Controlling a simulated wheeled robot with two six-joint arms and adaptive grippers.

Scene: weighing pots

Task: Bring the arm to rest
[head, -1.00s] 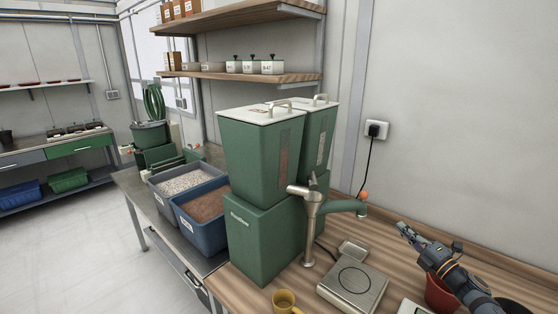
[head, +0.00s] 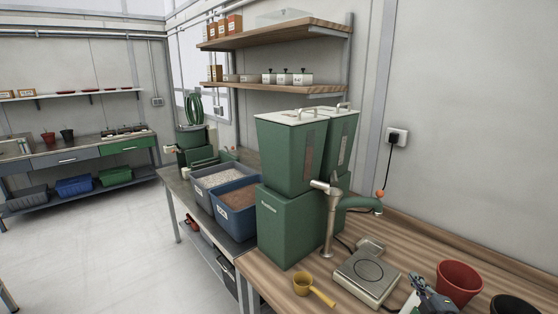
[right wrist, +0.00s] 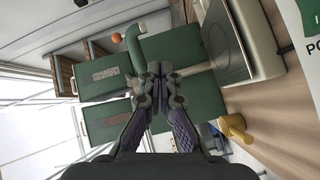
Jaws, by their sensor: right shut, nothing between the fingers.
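My left gripper is in neither view.
A green dispenser (head: 289,226) with a metal tap (head: 332,222) stands on the wooden bench. A yellow scoop (head: 303,284) lies near the front edge. A black pot (head: 508,305) is at the right corner. Tubs of gravel (head: 219,178) and soil (head: 239,198) stand left.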

